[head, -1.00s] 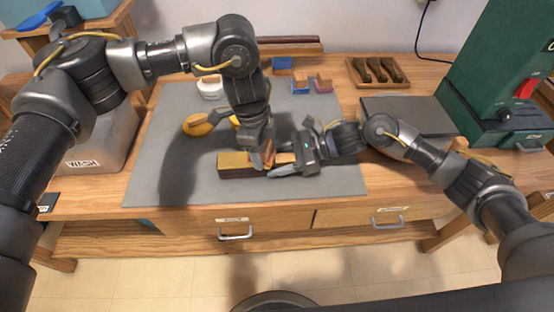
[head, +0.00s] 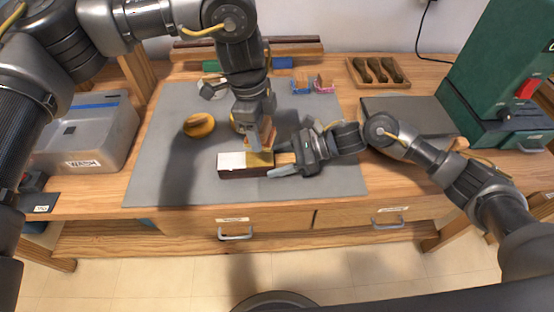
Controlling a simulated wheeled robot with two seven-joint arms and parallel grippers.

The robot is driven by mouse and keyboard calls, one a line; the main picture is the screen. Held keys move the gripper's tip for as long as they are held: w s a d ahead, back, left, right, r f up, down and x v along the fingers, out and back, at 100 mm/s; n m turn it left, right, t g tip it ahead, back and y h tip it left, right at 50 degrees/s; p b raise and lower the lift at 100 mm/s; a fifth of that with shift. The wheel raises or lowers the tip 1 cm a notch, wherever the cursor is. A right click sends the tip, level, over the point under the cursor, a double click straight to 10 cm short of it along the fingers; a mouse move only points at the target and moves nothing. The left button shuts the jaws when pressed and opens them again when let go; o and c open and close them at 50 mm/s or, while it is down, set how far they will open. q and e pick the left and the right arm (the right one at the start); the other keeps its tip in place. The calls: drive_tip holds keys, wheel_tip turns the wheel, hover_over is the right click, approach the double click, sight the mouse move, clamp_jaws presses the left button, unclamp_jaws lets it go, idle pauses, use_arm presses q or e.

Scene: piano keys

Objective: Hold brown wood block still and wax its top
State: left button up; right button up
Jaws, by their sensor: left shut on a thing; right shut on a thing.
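The brown wood block (head: 244,173) lies lengthwise on the grey mat (head: 330,182). The left part of its top is white, and bare light wood shows near its right end. My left gripper (head: 262,143) is above the block, shut on an orange-brown piece whose lower part looks yellow (head: 260,159) and appears to touch the block's top near its middle. My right gripper (head: 284,168) comes from the right, shut on the block's right end. Its near grey finger lies along the block's front side, and its far finger is mostly hidden.
A round yellow thing (head: 199,125) lies on the mat. Blue and pink blocks (head: 312,84) stand behind. A wooden tray (head: 351,77) holds dark pieces. A WASH bin (head: 97,142) is left; a dark plate (head: 405,104) and green machine (head: 497,82) are right. The mat's front is clear.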

drive_tip(key=o, duration=1.2)
drive_tip(key=shift+c, duration=0.2)
drive_tip(key=shift+f, duration=0.1)
drive_tip(key=shift+d, duration=0.1)
use_arm(q)
wheel_tip(320, 180, down, 4)
drive_tip(key=b, duration=0.3)
drive_tip(key=shift+r+b, duration=0.2)
drive_tip(key=shift+b, duration=0.1)
use_arm(e)
drive_tip(key=v, duration=1.1)
drive_tip(key=shift+d+r, duration=0.2)
drive_tip(key=shift+d, duration=0.25)
